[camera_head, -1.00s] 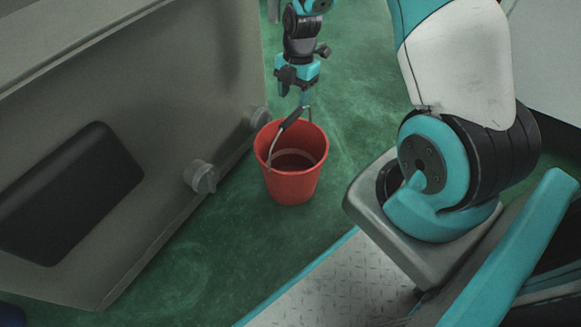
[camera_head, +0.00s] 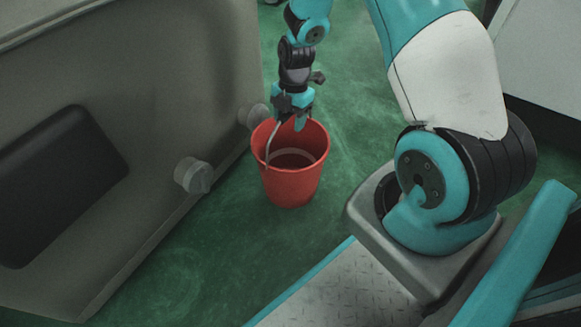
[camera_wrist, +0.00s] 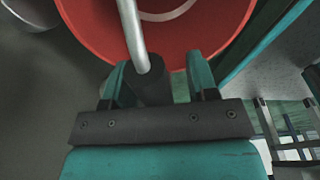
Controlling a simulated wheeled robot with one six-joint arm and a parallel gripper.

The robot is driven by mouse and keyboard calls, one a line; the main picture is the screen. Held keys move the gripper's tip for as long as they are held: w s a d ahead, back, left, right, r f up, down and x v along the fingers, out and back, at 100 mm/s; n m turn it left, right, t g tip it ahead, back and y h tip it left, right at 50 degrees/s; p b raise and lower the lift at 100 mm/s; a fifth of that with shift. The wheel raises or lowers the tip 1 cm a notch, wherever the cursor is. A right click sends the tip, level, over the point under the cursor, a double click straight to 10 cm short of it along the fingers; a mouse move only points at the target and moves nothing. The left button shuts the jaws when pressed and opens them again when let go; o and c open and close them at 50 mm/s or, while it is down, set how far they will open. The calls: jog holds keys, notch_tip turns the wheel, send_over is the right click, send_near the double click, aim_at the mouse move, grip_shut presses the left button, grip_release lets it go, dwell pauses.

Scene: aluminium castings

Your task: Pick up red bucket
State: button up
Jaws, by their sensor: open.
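The red bucket (camera_head: 291,176) stands upright on the green floor, beside the large grey casing, in the camera_head view. Its thin metal handle (camera_head: 270,150) is raised. My gripper (camera_head: 290,118) points down over the bucket's far rim. In the camera_wrist view the bucket (camera_wrist: 205,25) fills the top, and the handle's dark grip (camera_wrist: 152,85) lies between the two teal fingers of my gripper (camera_wrist: 160,85). The fingers are apart, with a gap visible on the right side of the grip. Contact between fingers and grip cannot be told.
The grey casing (camera_head: 150,70) with round knobs (camera_head: 193,175) stands close to the bucket's left. A pale cabinet (camera_head: 545,55) is at the upper right. Green floor (camera_head: 365,110) is clear to the bucket's right, and a metal-plated platform (camera_head: 350,290) lies below.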

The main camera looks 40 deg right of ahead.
jog(key=shift+f, duration=0.15)
jog(key=shift+c, duration=0.2)
grip_shut()
